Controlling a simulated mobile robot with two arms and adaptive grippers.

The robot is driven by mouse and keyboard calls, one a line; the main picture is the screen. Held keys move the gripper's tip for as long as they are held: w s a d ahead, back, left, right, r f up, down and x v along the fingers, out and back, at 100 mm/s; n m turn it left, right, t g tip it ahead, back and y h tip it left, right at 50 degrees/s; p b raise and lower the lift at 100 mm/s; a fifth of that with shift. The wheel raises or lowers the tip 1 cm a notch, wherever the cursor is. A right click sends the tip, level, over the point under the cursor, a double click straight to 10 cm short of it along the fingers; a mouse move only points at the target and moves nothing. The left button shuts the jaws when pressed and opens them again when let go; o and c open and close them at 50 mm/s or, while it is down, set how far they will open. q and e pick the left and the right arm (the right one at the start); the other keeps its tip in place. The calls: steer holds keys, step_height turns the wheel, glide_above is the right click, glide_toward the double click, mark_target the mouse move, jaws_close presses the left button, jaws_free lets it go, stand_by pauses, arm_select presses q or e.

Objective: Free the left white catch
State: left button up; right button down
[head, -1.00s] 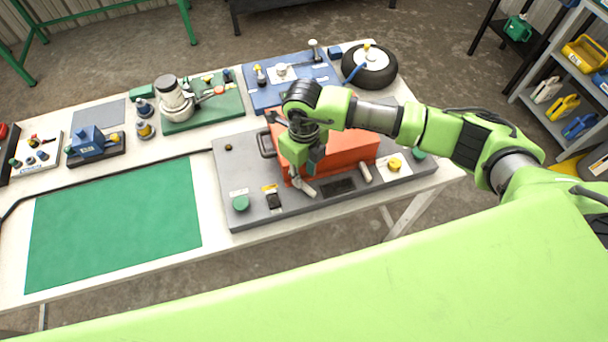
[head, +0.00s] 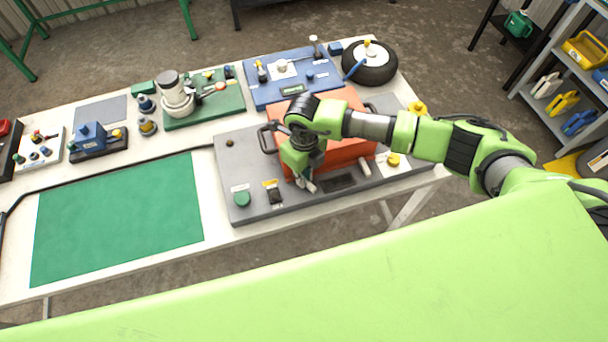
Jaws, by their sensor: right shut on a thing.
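An orange case (head: 345,152) with dark side handles sits on a grey panel (head: 240,160) on the white table. The left white catch (head: 309,187) is at the left of the case's front face. It is mostly hidden by my right gripper (head: 304,178), which points down there and is shut on it. The right white catch (head: 364,170) stands free of the gripper at the right of the front face. My left gripper is not in view.
Near the case are a green button (head: 242,199), a black switch (head: 274,194) and a yellow knob (head: 393,160). A blue board (head: 265,97) and a wheel (head: 370,75) lie behind. The green mat (head: 120,220) at left is bare.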

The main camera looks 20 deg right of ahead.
steer(key=shift+f+n+b, duration=0.2)
steer(key=shift+n+b, duration=0.4)
steer(key=shift+b, duration=0.45)
steer(key=n+b, duration=0.3)
steer(key=b, duration=0.1)
steer(key=n+b, duration=0.3)
steer(key=b, duration=0.1)
steer(key=n+b, duration=0.3)
steer(key=b, duration=0.1)
steer(key=shift+s+a+b, duration=0.3)
steer(key=shift+b, duration=0.05)
steer(key=shift+s+r+n+b, duration=0.1)
steer(key=shift+r+n+b, duration=0.1)
steer(key=shift+n+b, duration=0.75)
steer(key=shift+r, duration=0.1)
steer(key=c, duration=2.1)
jaws_free()
step_height(320, 180, up, 12)
